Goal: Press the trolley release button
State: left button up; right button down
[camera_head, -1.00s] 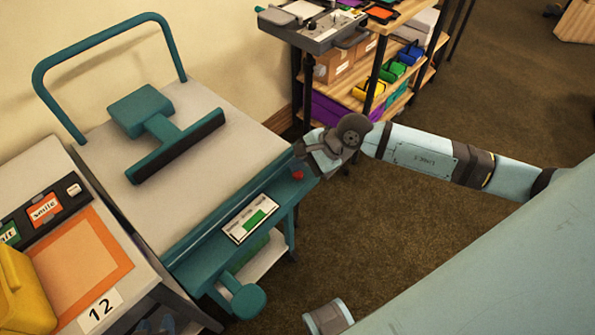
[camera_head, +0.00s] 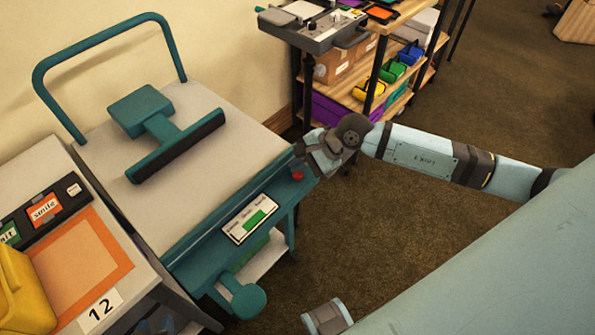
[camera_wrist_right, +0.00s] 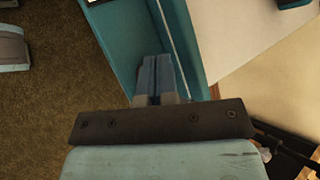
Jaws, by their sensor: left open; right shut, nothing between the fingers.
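The trolley (camera_head: 220,110) has a grey top and teal frame, at the left of the head view. A red button (camera_head: 297,175) sits on the right end of its teal front ledge, partly covered by my gripper. My right gripper (camera_head: 301,153) is shut and empty, right at the button; I cannot tell whether it touches. My left gripper is not in view.
A label panel with a green patch (camera_head: 249,218) and a round teal knob (camera_head: 248,301) are on the trolley's front. A teal T-shaped piece (camera_head: 165,130) lies on top. A shelf rack (camera_head: 368,85) stands behind my right arm. Carpet (camera_head: 400,230) is open at right.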

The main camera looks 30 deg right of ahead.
jog(key=shift+f+b, duration=0.45)
jog(key=shift+b, duration=0.05)
